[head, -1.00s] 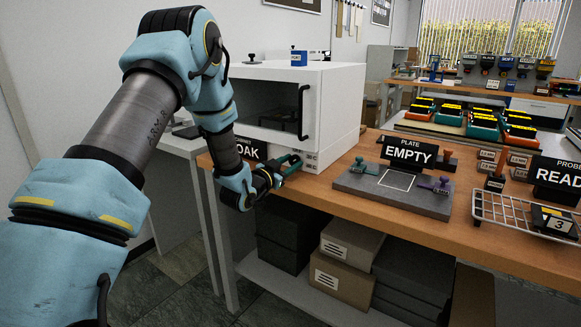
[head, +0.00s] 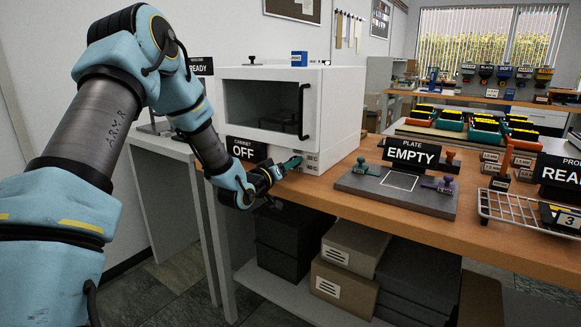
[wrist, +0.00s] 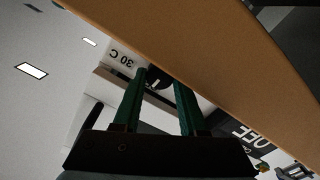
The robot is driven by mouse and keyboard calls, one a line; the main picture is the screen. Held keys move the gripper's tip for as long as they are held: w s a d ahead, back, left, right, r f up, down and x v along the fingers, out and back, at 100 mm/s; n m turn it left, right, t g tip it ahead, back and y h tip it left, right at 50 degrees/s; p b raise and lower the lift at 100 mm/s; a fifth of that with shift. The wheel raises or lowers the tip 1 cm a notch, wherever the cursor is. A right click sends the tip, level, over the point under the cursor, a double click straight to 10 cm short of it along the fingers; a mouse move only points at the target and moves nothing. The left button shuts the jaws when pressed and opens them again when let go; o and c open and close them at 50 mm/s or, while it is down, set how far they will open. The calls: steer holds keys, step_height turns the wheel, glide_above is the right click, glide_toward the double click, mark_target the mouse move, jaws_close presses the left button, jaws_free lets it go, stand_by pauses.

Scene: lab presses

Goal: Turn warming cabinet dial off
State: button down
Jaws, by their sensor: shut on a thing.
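The white warming cabinet (head: 335,115) stands on the left end of the wooden bench, its windowed door closed. The cabinet sign (head: 247,150) beside its base reads OFF; it also shows upside down in the wrist view (wrist: 250,140). My gripper (head: 294,162) reaches the lower front of the cabinet. In the wrist view its green fingers (wrist: 160,80) are shut on the dark dial (wrist: 157,74), below a panel marked 30 C. The fingers hide part of the dial, and in the head view the dial is covered by my gripper.
The bench edge (head: 400,222) runs close beside my gripper. To the right stand a grey plate with stamps (head: 395,205) and an EMPTY sign (head: 411,153), then a wire rack (head: 520,218). Boxes (head: 345,265) fill the shelf below.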

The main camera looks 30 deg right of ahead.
steer(key=shift+n, duration=0.5)
steer(key=shift+c, duration=2.2)
jaws_free()
steer(key=b+v, duration=0.2)
steer(key=v, duration=0.9)
steer(key=shift+w, duration=0.1)
